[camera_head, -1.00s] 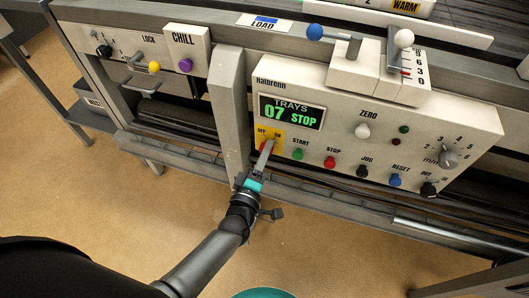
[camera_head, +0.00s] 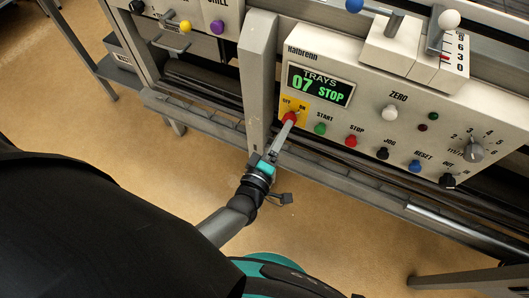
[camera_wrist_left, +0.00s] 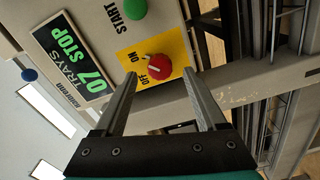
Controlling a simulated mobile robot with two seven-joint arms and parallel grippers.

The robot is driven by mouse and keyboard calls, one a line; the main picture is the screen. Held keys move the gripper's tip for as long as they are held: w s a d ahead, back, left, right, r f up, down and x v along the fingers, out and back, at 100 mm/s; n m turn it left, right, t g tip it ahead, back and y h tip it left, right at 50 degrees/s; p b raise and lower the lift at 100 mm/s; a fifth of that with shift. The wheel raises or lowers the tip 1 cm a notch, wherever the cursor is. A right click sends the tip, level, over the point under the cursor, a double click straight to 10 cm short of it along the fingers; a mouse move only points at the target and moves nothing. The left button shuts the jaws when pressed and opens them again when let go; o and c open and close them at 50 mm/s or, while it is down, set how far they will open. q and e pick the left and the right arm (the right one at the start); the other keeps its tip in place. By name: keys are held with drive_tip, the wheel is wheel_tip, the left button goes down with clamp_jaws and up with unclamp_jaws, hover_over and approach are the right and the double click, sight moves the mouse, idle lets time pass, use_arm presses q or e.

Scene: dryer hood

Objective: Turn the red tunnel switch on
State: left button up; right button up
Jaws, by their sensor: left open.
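The red switch (camera_head: 290,117) is a round knob on a yellow plate marked OFF and ON, at the lower left of the white Halbrenn panel. In the left wrist view the red knob (camera_wrist_left: 158,68) shows a short pale mark; which label it points to is unclear. My left gripper (camera_head: 287,127) reaches up to the switch from below, its fingers partly covering it. In the wrist view the left gripper (camera_wrist_left: 160,76) is open, with one finger on each side of the knob and gaps visible. My right gripper is not in view.
The panel display (camera_head: 319,85) reads TRAYS 07 STOP. A green START button (camera_head: 320,128) and a red STOP button (camera_head: 351,141) sit just right of the switch. A grey post (camera_head: 258,75) stands close on the left. A rail runs below the panel.

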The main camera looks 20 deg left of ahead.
use_arm(q)
drive_tip(key=s+p, duration=0.1)
drive_tip(key=s, duration=1)
drive_tip(key=shift+s+a, duration=0.2)
drive_tip(key=shift+s, duration=0.05)
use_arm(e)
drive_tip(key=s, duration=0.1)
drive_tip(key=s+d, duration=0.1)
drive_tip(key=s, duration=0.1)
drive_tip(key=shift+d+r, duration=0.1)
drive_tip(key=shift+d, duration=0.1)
use_arm(q)
drive_tip(key=s+a+f+m+g+h, duration=0.1)
drive_tip(key=s+a+f+m+g, duration=0.25)
drive_tip(key=f, duration=0.65)
drive_tip(key=s+d+f+m+g, duration=0.1)
drive_tip(key=s+f+m+g, duration=0.1)
drive_tip(key=f+m+g, duration=0.6)
drive_tip(key=s+a+f+m+g+y, duration=0.1)
drive_tip(key=s+a+f+m+g, duration=0.1)
drive_tip(key=s+a+f, duration=0.2)
drive_tip(key=s+a+f+m+g+y, duration=0.1)
drive_tip(key=s+a+f+m+g, duration=0.1)
drive_tip(key=s+f, duration=0.5)
drive_tip(key=shift+s+a+m+p, duration=0.3)
drive_tip(key=shift+s+a+m, duration=0.35)
drive_tip(key=shift+s+a, duration=0.4)
